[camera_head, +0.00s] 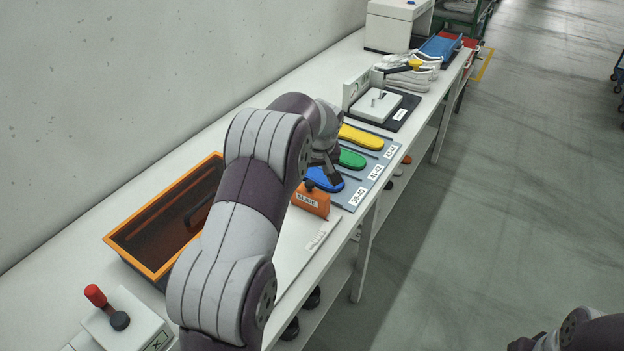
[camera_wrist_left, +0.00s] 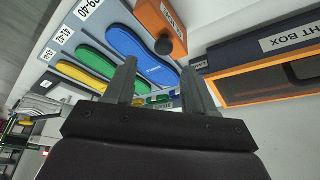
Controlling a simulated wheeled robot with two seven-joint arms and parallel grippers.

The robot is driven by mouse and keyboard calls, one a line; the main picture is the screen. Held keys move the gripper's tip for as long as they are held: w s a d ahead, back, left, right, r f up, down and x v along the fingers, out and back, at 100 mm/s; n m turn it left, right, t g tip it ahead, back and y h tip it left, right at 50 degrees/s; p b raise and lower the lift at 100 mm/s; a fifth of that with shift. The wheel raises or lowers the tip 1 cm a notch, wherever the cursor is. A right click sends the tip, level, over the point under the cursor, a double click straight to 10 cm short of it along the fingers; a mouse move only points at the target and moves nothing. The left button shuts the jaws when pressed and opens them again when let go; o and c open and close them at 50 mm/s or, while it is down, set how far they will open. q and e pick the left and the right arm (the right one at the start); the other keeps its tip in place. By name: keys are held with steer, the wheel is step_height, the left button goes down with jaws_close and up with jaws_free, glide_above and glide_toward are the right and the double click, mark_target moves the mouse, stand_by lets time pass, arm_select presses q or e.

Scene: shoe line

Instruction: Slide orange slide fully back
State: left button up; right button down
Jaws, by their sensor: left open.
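The orange slide (camera_head: 312,203) is a small block labelled SLIDE, with a dark round knob (camera_head: 310,187) on it. My left gripper (camera_head: 328,172) hangs above and near the slide. Its two fingers stand apart and empty in the left wrist view (camera_wrist_left: 160,70). My right gripper cannot be made out; only part of that arm shows at bottom right.
Blue (camera_head: 325,180), green (camera_head: 351,159) and yellow (camera_head: 361,137) insoles lie on a grey size board beside the slide. An orange-framed light box (camera_head: 117,245) lies left of my arm. A red-knobbed lever box (camera_head: 128,325) stands at lower left. The wall bounds the bench.

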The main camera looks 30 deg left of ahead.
arm_select(q)
steer(key=v, duration=0.7)
steer(key=shift+b, duration=0.35)
steer(key=s+d+f+m+h, duration=0.1)
steer(key=s+d+f+m, duration=0.1)
steer(key=s, duration=0.6)
steer(key=s+d+f+m+g+h, duration=0.1)
steer(key=s+d+f+m, duration=0.2)
steer(key=s+d, duration=0.3)
steer(key=s+d+f+m+g+h, duration=0.1)
steer(key=s+d+f+m, duration=0.2)
steer(key=s, duration=0.9)
steer(key=shift+d+f, duration=0.55)
steer(key=shift+d, duration=0.4)
